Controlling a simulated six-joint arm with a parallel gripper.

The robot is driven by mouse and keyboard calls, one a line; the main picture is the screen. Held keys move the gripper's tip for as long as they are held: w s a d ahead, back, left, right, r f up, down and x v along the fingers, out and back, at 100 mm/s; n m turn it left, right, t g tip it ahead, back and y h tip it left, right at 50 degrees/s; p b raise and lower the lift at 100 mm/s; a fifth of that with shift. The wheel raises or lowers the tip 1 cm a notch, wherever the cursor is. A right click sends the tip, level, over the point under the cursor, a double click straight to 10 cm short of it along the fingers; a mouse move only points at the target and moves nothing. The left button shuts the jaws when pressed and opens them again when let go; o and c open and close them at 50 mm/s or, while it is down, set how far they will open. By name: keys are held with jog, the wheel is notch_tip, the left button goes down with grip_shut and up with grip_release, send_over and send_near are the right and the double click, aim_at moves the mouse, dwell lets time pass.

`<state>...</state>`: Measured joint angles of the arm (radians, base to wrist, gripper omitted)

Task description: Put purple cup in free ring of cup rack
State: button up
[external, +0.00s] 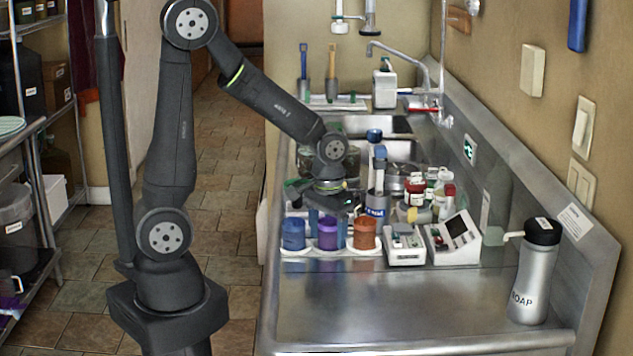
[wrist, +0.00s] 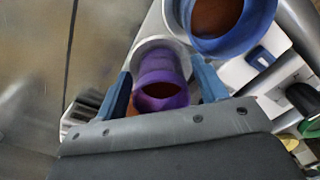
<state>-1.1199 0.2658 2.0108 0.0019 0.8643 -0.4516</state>
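The purple cup (external: 328,234) stands upright in the middle of a row, between the blue cup (external: 293,234) and the orange cup (external: 364,233), on a low white rack (external: 330,253). My gripper (external: 329,216) is right above the purple cup, pointing down. In the wrist view, the purple cup (wrist: 162,84) lies between the two blue fingers of my gripper (wrist: 163,88). The fingers look spread, one on each side, with no clear grip on it. A pale ring shape shows around its far end. A free ring cannot be made out.
A white scale-like device (external: 404,244) and a screen device (external: 455,238) stand right of the cups. A soap bottle (external: 535,275) stands farther right. Several small bottles (external: 430,190) crowd behind. The steel counter in front (external: 400,305) is clear.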

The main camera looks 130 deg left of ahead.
notch_tip(320, 180, up, 12)
jog(key=shift+r, duration=0.15)
dwell(0.5)
notch_tip(320, 180, down, 12)
jog(key=shift+r, duration=1.65)
jog(key=shift+f, duration=0.1)
